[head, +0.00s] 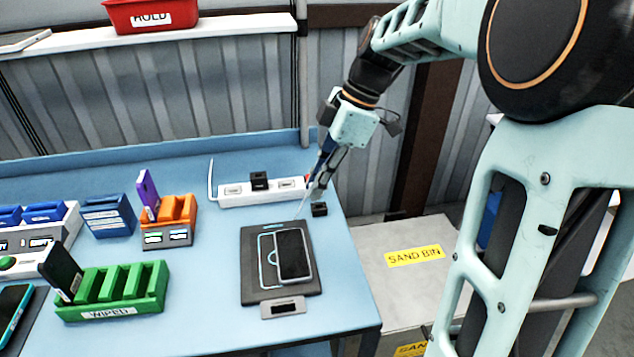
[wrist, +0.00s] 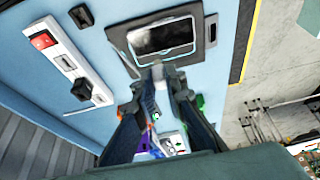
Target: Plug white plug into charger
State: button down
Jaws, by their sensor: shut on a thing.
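The charger looks to be the flat dark pad (head: 252,279) with a light-blue outline on the blue table; a phone (head: 292,254) lies on it. In the wrist view the pad (wrist: 118,40) is at the top, with the dark-screened phone (wrist: 165,36) on it. My gripper (head: 313,186) is above the table, behind the pad's far right corner. It is shut on a small whitish piece, seemingly the white plug (wrist: 158,71), at the fingertips near the pad's edge. I cannot tell whether it touches the pad. A thin white line (head: 301,207) runs below the fingertips.
A white power strip (head: 236,197) with a black plug (head: 259,180) lies behind the pad. A small black block (head: 319,209) sits close to my gripper. A green rack (head: 112,290) and an orange holder (head: 178,210) stand left. The table's right edge is near.

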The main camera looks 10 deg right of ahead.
jog(key=shift+r+p, duration=0.35)
jog(key=shift+r, duration=0.5)
jog(key=shift+f, duration=0.2)
jog(key=shift+f+b, duration=2.05)
jog(key=shift+f, duration=0.5)
jog(key=w+a+p, duration=0.5)
jog(key=w+p, duration=0.2)
jog(key=w, duration=0.4)
jog(key=w+a+p, duration=0.6)
jog(key=w+p, duration=0.1)
jog(key=w, duration=0.4)
jog(key=shift+w+a, duration=0.2)
jog(key=shift+w, duration=0.05)
